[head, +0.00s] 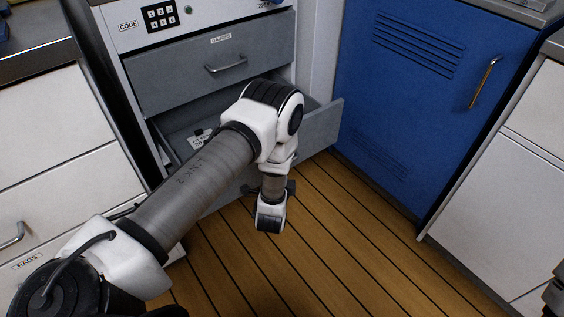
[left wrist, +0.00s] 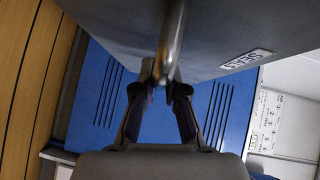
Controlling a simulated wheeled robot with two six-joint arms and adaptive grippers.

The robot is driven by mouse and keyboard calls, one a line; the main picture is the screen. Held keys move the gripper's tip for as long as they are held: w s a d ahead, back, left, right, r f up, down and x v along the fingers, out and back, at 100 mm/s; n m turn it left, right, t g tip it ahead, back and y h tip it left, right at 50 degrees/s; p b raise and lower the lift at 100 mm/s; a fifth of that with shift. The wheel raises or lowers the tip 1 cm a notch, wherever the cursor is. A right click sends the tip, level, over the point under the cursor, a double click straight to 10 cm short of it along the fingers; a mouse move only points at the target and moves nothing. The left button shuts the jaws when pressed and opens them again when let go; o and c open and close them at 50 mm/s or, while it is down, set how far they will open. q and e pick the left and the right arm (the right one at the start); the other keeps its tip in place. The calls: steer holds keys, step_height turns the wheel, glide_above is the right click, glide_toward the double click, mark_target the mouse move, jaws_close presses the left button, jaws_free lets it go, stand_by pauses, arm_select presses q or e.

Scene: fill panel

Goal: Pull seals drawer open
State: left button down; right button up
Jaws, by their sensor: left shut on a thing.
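The seals drawer (head: 322,127) stands pulled out from the cabinet in the head view, its inside partly showing. My left arm crosses over it and hides much of its front. In the left wrist view the grey drawer front (left wrist: 225,30) carries a SEALS label (left wrist: 246,60). Its metal bar handle (left wrist: 173,38) runs between the fingertips of my left gripper (left wrist: 161,88), which is shut on it. In the head view the left gripper is mostly hidden behind my wrist.
A blue louvred door (head: 400,110) stands to the right. White cabinets stand left (head: 55,110) and right (head: 490,190). Wooden floor (head: 335,240) before the drawer is clear. A small printed tag (head: 199,141) lies inside the drawer.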

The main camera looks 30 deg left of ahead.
arm_select(q)
steer(key=c, duration=1.2)
jaws_free()
steer(key=v, duration=1.2)
